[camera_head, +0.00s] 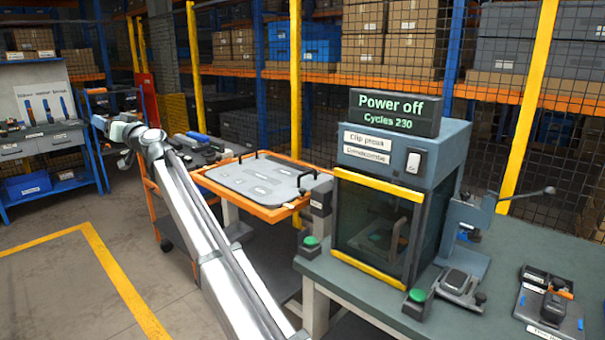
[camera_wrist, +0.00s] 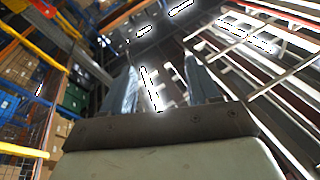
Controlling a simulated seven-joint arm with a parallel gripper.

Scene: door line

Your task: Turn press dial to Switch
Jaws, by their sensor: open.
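The clip press (camera_head: 385,220) stands on the bench at the right in the head view, a dark box with yellow bars along its front edges. Its front panel has a white rocker-like switch (camera_head: 415,161) beside labels, one reading "Clip press". I cannot make out a round dial on it. The display (camera_head: 393,111) on top reads "Power off" and "Cycles 230". My gripper (camera_wrist: 163,80) is open and empty in the wrist view, pointing up towards the ceiling. In the head view my arm's end is far to the left of the press, apart from it.
Two green buttons (camera_head: 311,241) (camera_head: 417,296) flank the press front. A lever fixture (camera_head: 470,235) stands to its right, with a black tray (camera_head: 548,303) beyond. An orange cart (camera_head: 262,182) stands left of the bench (camera_head: 365,295). Mesh fencing and shelves stand behind. The floor at left is clear.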

